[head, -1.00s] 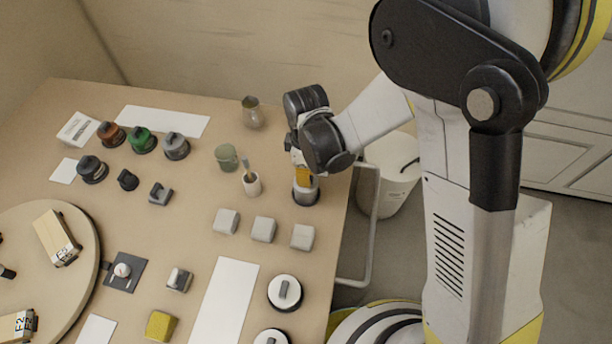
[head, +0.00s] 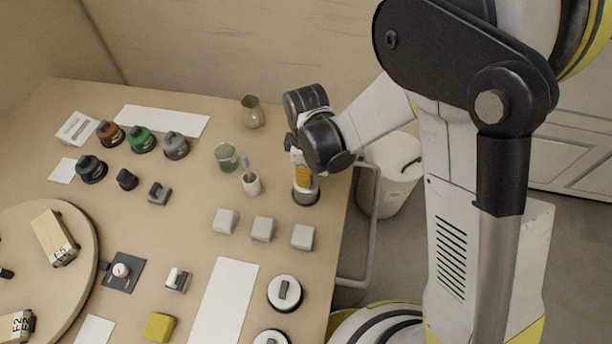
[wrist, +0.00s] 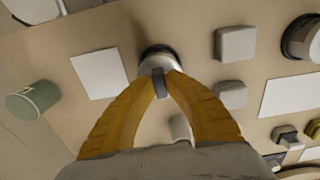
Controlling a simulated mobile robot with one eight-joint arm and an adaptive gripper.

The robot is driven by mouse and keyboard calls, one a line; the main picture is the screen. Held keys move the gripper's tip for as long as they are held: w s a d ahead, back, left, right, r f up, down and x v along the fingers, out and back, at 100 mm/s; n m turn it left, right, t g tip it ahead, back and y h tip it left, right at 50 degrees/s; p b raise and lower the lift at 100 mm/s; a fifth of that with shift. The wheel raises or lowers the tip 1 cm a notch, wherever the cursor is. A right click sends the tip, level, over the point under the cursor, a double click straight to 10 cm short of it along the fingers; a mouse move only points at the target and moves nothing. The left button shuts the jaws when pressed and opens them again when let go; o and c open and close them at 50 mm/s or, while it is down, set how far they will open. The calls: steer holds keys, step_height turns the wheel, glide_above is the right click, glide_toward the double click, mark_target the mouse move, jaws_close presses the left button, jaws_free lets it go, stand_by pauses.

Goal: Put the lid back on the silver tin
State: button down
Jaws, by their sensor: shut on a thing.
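My gripper (head: 304,178) points down at the right side of the bench, with yellow fingers. In the wrist view the fingertips (wrist: 160,76) are shut on the dark bar handle of a pale round lid (wrist: 158,61). Right under the gripper is the silver tin (head: 305,197), a short grey cylinder with a dark band. A dark ring around the lid shows in the wrist view (wrist: 157,50). The lid is at the tin's top, roughly over it. I cannot tell whether it is seated or slightly above, because the fingers hide part of the join.
A small white cup with a brush (head: 251,185) and a green cup (head: 226,157) stand left of the gripper. Several pale blocks (head: 263,229) lie in front. A white bin (head: 392,175) stands beyond the bench's right edge. Bare bench lies between the blocks and the tin.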

stand_by(0.8)
steer(key=c, duration=0.9)
jaws_free()
steer(key=shift+o, duration=0.2)
steer(key=shift+r+p, duration=2.2)
steer(key=shift+r, duration=1.3)
steer(key=shift+c, duration=0.3)
jaws_close()
steer(key=shift+f, duration=0.15)
